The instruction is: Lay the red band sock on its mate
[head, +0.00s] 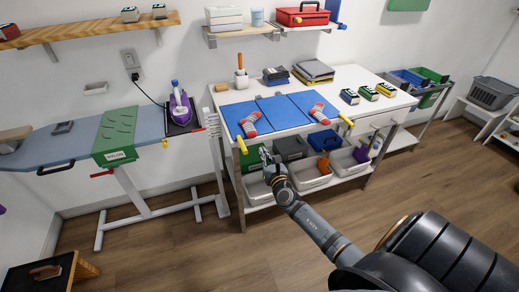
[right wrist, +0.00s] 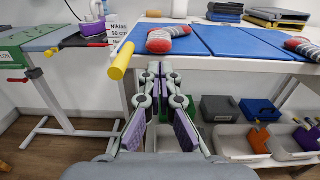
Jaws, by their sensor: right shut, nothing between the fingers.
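Two grey and red socks lie apart on the blue folding board on the white table. The left sock (head: 249,124) is on the left panel and the right sock (head: 319,112) is on the right panel. Both also show in the right wrist view, the left one (right wrist: 172,38) nearer and the right one (right wrist: 303,48) cut by the edge. I cannot tell which is the red band sock. The blue board (head: 283,108) is flat. My right gripper (head: 267,156) is shut and empty, in front of and below the table's front edge. My left gripper is not in view.
Yellow handles stick out at the table front, left (head: 242,146) and right (head: 346,119). Grey bins (head: 309,178) stand on the shelf below. An ironing board (head: 62,143) is at left. Small boxes (head: 368,92) and a folded stack (head: 314,71) sit on the table.

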